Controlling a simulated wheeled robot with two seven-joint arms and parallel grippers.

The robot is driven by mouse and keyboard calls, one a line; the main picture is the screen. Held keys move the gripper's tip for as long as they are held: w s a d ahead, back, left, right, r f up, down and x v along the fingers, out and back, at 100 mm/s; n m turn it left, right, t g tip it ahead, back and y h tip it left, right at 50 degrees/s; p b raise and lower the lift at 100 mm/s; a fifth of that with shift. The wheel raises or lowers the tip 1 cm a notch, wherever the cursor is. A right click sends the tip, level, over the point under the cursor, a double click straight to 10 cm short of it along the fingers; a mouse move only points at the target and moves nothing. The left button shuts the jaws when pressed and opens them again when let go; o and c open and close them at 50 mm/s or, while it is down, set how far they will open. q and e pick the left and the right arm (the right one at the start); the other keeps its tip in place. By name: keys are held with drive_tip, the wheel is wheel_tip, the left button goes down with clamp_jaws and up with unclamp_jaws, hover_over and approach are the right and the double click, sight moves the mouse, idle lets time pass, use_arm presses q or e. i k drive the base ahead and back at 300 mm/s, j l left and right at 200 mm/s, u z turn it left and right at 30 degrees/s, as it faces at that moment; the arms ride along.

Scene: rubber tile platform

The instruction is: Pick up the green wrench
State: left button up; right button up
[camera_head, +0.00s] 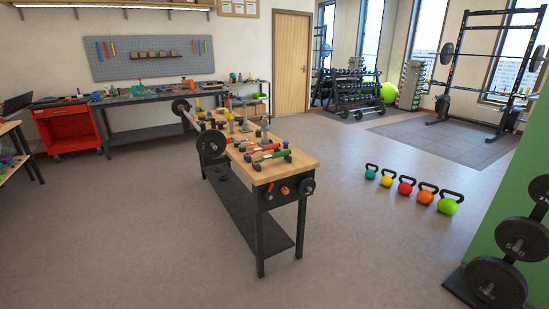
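I cannot pick out a green wrench for certain; the small tools are too small to tell apart. A wooden-topped workbench (302,164) stands in the middle of the head view. Several small tools and dumbbell-like items lie on it, among them a green-coloured item (274,156) near its front end. Coloured tools also hang on the grey pegboard (120,68) on the back wall. Neither of my grippers shows in this view.
A long bench (128,99) with small items and a red tool cart (62,128) stand at the back left. Several kettlebells (406,187) sit on the floor at right. Weight plates (495,282) stand at the right edge. The floor around the workbench is clear.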

sight(280, 153)
drive_tip(key=i+j+z, duration=0.15)
drive_tip(key=z, duration=0.2)
drive_tip(key=i+j+z, duration=0.35)
drive_tip(key=j+z, duration=0.15)
drive_tip(key=z, duration=0.2)
